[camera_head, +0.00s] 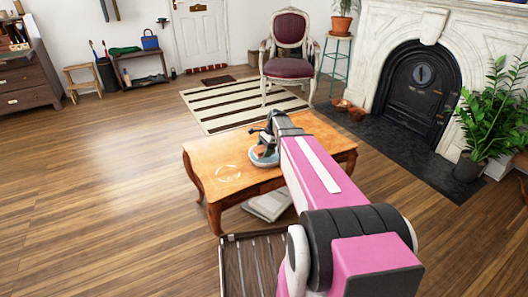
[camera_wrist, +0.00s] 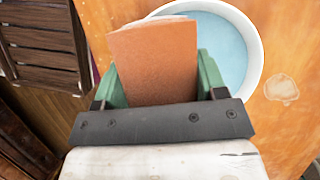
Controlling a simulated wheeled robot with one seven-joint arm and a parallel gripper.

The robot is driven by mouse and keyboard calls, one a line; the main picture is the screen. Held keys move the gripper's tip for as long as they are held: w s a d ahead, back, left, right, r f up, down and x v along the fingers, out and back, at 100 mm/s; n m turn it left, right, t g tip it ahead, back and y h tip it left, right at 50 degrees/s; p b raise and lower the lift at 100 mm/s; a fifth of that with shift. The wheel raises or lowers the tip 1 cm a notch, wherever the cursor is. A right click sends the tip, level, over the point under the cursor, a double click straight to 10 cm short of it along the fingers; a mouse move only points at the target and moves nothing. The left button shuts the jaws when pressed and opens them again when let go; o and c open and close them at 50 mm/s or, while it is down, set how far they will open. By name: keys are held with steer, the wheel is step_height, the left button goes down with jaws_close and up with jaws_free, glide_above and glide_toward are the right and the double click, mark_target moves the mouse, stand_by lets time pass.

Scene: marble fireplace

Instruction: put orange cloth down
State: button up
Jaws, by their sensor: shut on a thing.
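The orange cloth (camera_wrist: 153,62) is a flat, folded-looking piece held between the green fingers of my gripper (camera_wrist: 160,82) in the wrist view. My gripper is shut on it. Behind the cloth is a round dish (camera_wrist: 240,50) with a white rim and a light blue inside, on the orange-brown wooden table (camera_wrist: 290,125). In the head view my gripper (camera_head: 265,140) is over the table (camera_head: 200,163), by the dish (camera_head: 263,163). The arm hides part of the table. I cannot tell whether the cloth touches the dish.
A pale ring mark (camera_head: 229,173) lies on the table's left part, which is otherwise bare. A slatted dark wooden piece (camera_head: 250,265) stands in front. A pale stack (camera_head: 268,204) lies under the table. A red-seated chair (camera_head: 289,50) and fireplace (camera_head: 418,85) are behind.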

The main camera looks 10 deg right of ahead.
steer(key=shift+f, duration=0.3)
steer(key=shift+f, duration=0.6)
steer(key=o, duration=1)
